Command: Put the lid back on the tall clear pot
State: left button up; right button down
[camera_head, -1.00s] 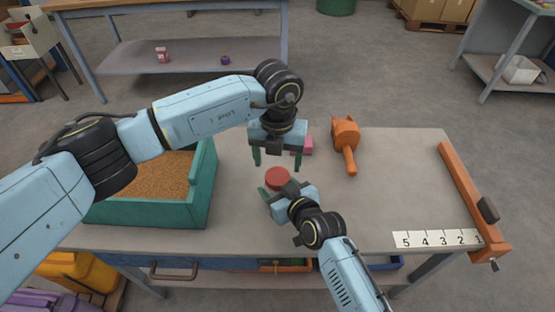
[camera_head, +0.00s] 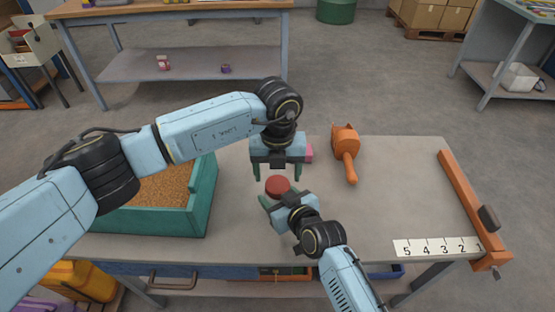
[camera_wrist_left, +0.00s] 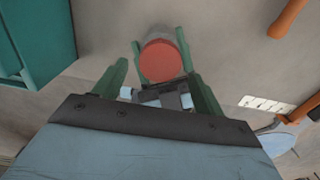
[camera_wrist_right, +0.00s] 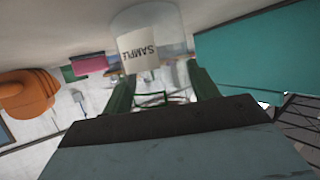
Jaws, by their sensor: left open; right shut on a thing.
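The tall clear pot (camera_wrist_right: 172,22) with a SAMPLE label (camera_wrist_right: 139,51) stands between the fingers of my right gripper (camera_wrist_right: 162,88), which is shut on it. The round red lid (camera_head: 277,185) shows at the pot's top; the left wrist view also shows the lid (camera_wrist_left: 160,61) with the pot's greyish wall (camera_wrist_left: 152,34) beyond it. I cannot tell whether it is fully seated. My left gripper (camera_head: 278,174) is open, pointing down just beyond the lid in the head view, its fingers apart and empty. The right gripper (camera_head: 279,204) hides the pot's body there.
A teal bin of brown grain (camera_head: 203,195) stands left on the table (camera_head: 400,180). An orange handled tool (camera_head: 345,150) and a pink block (camera_head: 309,153) lie behind the grippers. An orange bar (camera_head: 462,200) and number strip (camera_head: 437,246) are at the right. The table's right middle is clear.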

aim_at(278, 184)
pick_arm(q)
jog(key=shift+f, duration=1.65)
jog(key=c, duration=1)
jog(key=m, duration=0.3)
jog(key=o, duration=1.1)
jog(key=shift+c, duration=0.2)
jog(key=shift+r, duration=0.15)
